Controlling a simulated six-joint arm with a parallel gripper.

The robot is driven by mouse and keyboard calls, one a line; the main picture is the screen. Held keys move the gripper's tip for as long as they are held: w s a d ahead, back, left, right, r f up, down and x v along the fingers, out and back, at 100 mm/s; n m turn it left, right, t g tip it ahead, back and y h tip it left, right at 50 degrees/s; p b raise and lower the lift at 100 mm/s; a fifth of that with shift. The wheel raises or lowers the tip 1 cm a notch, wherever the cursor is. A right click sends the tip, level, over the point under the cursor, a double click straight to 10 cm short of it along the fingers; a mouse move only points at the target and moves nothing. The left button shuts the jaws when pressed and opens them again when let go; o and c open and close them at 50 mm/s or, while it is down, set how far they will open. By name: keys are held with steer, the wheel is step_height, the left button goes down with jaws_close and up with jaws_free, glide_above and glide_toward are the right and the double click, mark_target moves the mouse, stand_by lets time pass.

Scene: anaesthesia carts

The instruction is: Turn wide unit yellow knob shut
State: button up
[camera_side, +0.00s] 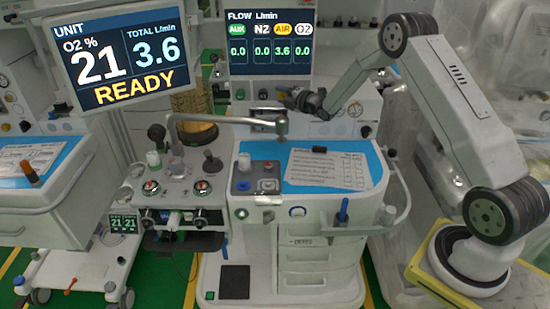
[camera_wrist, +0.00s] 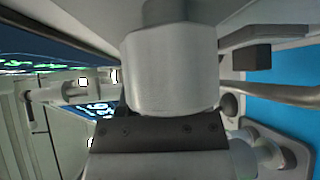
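The wide unit stands in the middle of the side view, with a flow screen (camera_side: 268,43) showing AIR, labelled in yellow, at 3.6 and the other flows at 0.0. A row of small knobs (camera_side: 263,94) sits under that screen. My gripper (camera_side: 287,95) reaches in from the right at the right end of this row. No yellow knob is plainly visible; the gripper covers part of the row. In the wrist view a grey cylindrical body (camera_wrist: 170,75) fills the middle, and no fingertips can be made out. I cannot tell whether the gripper touches a knob.
The blue worktop (camera_side: 370,155) holds a paper sheet (camera_side: 326,168) and a dark small object (camera_side: 319,149). A big status screen (camera_side: 122,57) reads READY at upper left. A second cart (camera_side: 45,195) stands left.

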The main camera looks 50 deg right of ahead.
jaws_close()
steer(key=shift+m, duration=0.3)
steer(key=shift+f+m+t, duration=0.1)
steer(key=shift+m+t, duration=0.7)
steer(key=shift+t, duration=0.2)
steer(key=shift+m+t+h, duration=0.8)
steer(key=shift+m+t, duration=0.8)
steer(key=shift+m, duration=0.4)
steer(key=o, duration=0.5)
jaws_free()
